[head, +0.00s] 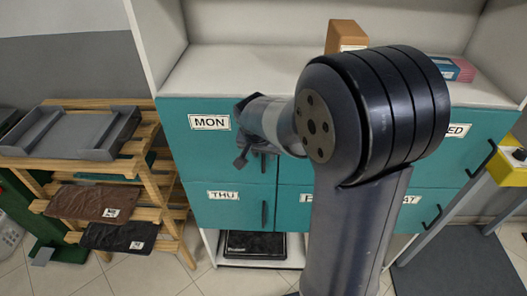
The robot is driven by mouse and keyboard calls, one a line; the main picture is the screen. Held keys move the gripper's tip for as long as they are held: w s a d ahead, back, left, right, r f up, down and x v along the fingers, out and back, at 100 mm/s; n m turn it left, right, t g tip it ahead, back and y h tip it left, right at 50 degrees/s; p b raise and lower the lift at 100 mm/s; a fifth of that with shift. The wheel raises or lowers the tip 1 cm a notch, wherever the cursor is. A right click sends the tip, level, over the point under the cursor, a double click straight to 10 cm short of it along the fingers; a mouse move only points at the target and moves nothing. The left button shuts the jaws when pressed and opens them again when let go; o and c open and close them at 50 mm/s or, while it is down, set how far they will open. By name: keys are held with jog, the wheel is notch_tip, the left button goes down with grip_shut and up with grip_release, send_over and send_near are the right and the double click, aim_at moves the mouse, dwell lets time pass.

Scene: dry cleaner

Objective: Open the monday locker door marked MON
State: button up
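The teal MON locker door (190,145), with its white MON label (209,122), is at the upper left of the locker block and looks shut. A dark vertical handle (263,163) shows in part at its right edge; my arm hides the rest. My gripper (241,135) is in front of the right part of this door, just left of the handle. The finger parts are small and partly hidden by my own wrist. I cannot tell whether they touch the handle or whether the gripper is open.
The THU door (225,205) below is shut. More teal doors lie right, partly behind my arm. A wooden rack (150,165) with a grey tray (75,135) stands close at left. An orange-brown box (345,35) stands on the locker top. A yellow-and-grey stand (510,168) is at right.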

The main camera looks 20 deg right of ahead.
jog(key=shift+c, duration=0.2)
grip_shut()
dwell(0.4)
